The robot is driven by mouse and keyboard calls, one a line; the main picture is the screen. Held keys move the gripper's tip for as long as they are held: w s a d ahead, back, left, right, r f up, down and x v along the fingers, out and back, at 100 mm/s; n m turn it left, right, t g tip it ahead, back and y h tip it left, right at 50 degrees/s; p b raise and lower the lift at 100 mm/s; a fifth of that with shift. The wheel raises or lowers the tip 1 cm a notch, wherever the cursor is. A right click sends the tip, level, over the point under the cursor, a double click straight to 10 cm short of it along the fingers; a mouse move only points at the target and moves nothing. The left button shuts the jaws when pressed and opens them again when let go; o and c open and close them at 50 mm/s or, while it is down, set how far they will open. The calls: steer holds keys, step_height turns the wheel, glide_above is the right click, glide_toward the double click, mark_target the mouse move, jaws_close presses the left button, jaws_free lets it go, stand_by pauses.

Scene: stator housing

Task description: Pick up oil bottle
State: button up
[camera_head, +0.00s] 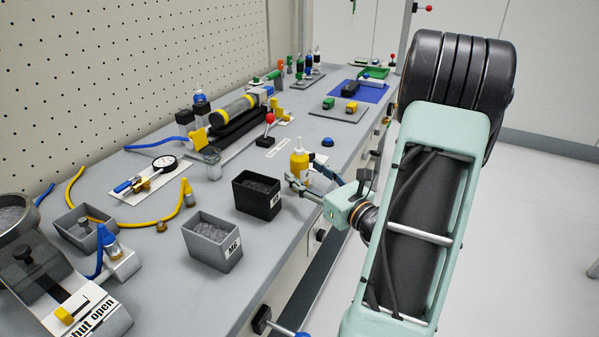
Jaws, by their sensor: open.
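The yellow oil bottle (299,163) stands upright on the grey workbench (215,280), behind the black bin and near the bench's right edge. Its narrow top points up, and its lower part is partly hidden by my gripper. My gripper (306,172) is open, reaching in from the right at the bottle's lower half. One finger shows in front of the bottle and the other at its right side. I cannot tell whether the fingers touch the bottle.
A black bin (257,196) stands close to the left of my gripper, with a grey bin (212,241) nearer. A red-knobbed lever (269,120) rises behind left. A blue button (328,142) sits behind right. Right of the bench is open floor (540,230).

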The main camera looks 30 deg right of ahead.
mark_target(305, 171)
steer(key=w, duration=0.3)
steer(key=shift+w, duration=0.2)
steer(key=shift+c, duration=0.3)
steer(key=c, duration=0.9)
steer(key=shift+c, duration=0.2)
steer(key=shift+r, duration=0.15)
